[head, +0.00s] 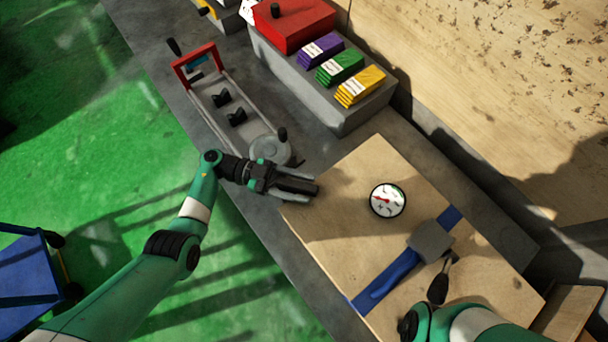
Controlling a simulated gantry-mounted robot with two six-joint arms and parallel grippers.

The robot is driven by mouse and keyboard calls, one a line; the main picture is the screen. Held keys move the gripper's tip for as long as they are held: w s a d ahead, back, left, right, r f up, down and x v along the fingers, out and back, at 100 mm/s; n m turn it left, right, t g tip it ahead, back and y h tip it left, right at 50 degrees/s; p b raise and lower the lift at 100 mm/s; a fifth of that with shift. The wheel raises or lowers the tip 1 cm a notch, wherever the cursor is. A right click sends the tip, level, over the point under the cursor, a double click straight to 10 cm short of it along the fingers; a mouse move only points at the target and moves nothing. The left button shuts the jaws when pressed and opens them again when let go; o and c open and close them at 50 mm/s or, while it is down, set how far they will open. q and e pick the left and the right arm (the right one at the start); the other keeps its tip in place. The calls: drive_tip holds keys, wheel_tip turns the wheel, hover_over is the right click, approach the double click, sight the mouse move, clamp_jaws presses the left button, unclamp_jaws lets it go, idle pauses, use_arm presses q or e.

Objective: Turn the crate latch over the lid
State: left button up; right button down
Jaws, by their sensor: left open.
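A pale wooden crate lid (340,215) lies at the middle right, with a blue band (372,290) crossing it slantwise. A grey block (430,240) sits on the band. I cannot tell which of these parts is the latch. My left gripper (317,187) is open and empty, at the lid's left edge and well left of the band and block. My right arm comes in at the bottom right.
A round white gauge (388,200) sits on the lid, left of the grey block. Behind is a grey ledge (345,122) with purple, green and yellow stacks and a red box (297,25). A red-framed fixture (195,66) stands at upper left. A blue cart (25,285) stands at lower left.

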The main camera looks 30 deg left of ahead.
sight(276, 180)
use_arm(q)
drive_tip(key=b+v, duration=0.2)
drive_tip(key=v, duration=0.8)
drive_tip(key=shift+a, duration=0.4)
drive_tip(key=shift+c, duration=0.3)
